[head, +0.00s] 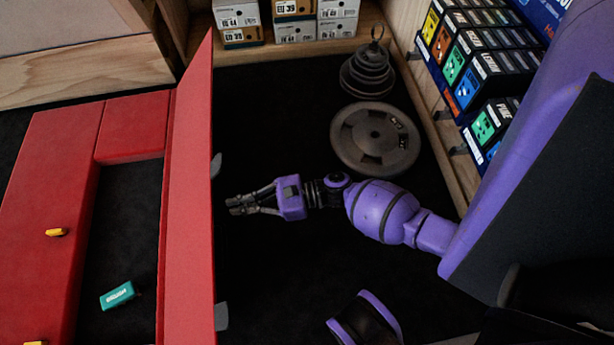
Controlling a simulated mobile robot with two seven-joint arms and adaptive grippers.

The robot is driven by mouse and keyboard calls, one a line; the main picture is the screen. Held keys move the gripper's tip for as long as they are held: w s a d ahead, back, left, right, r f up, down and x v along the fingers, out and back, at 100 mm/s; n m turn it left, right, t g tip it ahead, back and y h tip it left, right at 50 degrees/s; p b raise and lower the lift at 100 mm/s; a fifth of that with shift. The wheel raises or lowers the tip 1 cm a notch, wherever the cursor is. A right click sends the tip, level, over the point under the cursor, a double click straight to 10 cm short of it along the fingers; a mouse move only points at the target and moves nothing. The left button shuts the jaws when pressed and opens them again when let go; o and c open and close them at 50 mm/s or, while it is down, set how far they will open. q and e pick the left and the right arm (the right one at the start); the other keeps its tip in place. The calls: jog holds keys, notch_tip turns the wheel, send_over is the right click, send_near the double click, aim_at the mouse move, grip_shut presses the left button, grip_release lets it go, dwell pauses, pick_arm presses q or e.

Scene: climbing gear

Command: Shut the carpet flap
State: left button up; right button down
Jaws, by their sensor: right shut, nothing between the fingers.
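The carpet flap appears to be the long red panel (190,215) standing steeply on edge at the left of the head view. It rises beside a red pad (45,190) with a dark recess (125,210). Two grey tabs (216,165) stick out from the flap's right side. My right gripper (235,204) is shut and empty, pointing left, over the dark floor. It is just right of the flap, with a small visible gap between fingertips and panel. My left gripper is not in view.
A teal block (117,296) lies in the recess, and a yellow piece (56,232) sits on the pad. Weight plates (375,139) lie behind my right arm. Shoe boxes (295,30) stand at the back; a product rack (475,75) lines the right. Dark floor (270,280) is clear near the gripper.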

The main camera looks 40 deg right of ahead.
jog(key=shift+w+a+r, duration=0.3)
jog(key=shift+a+r, duration=0.1)
jog(key=shift+r, duration=0.1)
jog(key=shift+w+a+r, duration=0.25)
jog(key=shift+a+r, duration=0.15)
jog(key=shift+r, duration=0.1)
